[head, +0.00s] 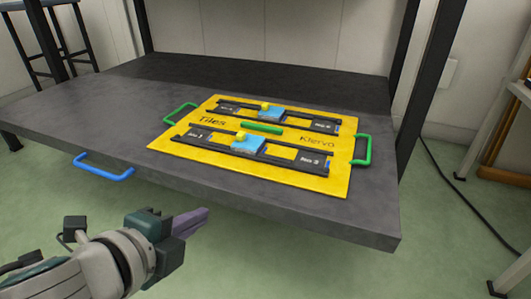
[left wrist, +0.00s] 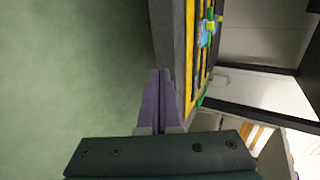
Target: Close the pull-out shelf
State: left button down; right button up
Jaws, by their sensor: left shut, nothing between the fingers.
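The pull-out shelf (head: 75,115) is a dark grey slab that stands out from a black frame in the head view. Its front edge carries a blue bar handle (head: 103,168) at the left. My left gripper (head: 197,220) is shut and empty, in front of the shelf's front edge and to the right of the blue handle. It looks apart from the handle; the gap to the edge is hard to judge. In the left wrist view the purple fingers (left wrist: 160,92) are together beside the shelf's edge (left wrist: 170,45). My right gripper is not in view.
A yellow board (head: 330,185) with green handles, dark rails and blue blocks lies on the shelf. A stool (head: 50,45) stands at the back left, and a white table (head: 515,90) at the right. The green floor in front of the shelf is clear.

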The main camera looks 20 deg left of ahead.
aim_at(226, 194)
pick_arm(q)
jog(key=b+x, duration=0.2)
jog(key=x, duration=0.1)
jog(key=r+x, duration=0.1)
jog(key=x, duration=0.1)
jog(key=shift+w+b, duration=0.4)
jog(key=shift+w, duration=0.1)
jog(key=shift+w+r, duration=0.1)
jog(key=shift+w, duration=0.35)
jog(key=shift+s, duration=0.1)
